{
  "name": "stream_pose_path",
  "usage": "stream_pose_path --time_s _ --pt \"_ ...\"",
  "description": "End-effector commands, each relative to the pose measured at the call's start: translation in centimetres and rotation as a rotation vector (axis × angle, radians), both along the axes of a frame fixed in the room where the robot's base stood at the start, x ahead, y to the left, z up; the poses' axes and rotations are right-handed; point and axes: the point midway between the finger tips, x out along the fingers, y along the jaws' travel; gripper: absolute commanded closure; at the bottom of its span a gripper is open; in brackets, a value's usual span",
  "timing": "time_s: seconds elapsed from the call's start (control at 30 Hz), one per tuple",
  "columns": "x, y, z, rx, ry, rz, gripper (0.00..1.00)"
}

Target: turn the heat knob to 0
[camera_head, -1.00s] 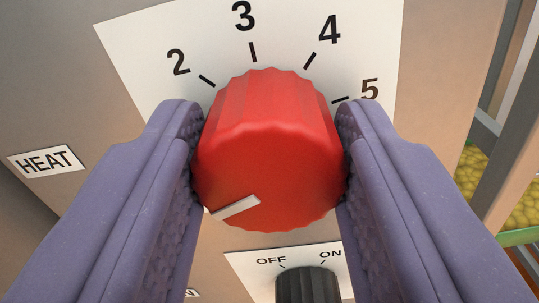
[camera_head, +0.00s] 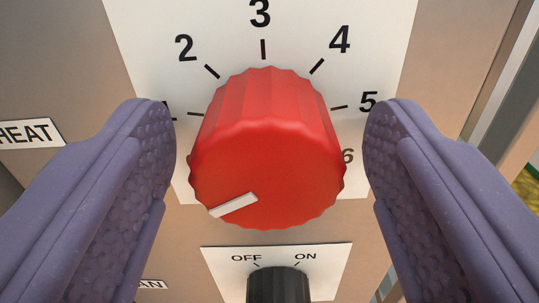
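The red heat knob (camera_head: 267,150) with a scalloped rim is in the middle of the view. Its white pointer mark points to the lower left, below the partly hidden 1. The white dial plate (camera_head: 365,40) shows 2, 3, 4 and 5, with 6 partly behind the knob; the 0 mark is not visible. My gripper (camera_head: 269,140) is open, with one purple finger on each side of the knob. A gap shows between each finger and the knob.
The HEAT label (camera_head: 28,133) is at the left, partly cut off. Below the heat knob is a black OFF/ON knob (camera_head: 278,286) on its own white plate. The panel's right edge is at the far right, with yellow material beyond it.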

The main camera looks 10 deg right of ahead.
Motion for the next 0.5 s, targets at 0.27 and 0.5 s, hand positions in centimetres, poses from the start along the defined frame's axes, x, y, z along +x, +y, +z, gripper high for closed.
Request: stream_pose_path --time_s 0.27,0.5 --pt "-0.1 0.1 0.0 0.001 0.0 0.001 0.31" --pt "-3.4 1.1 0.1 0.002 0.004 0.001 0.31"
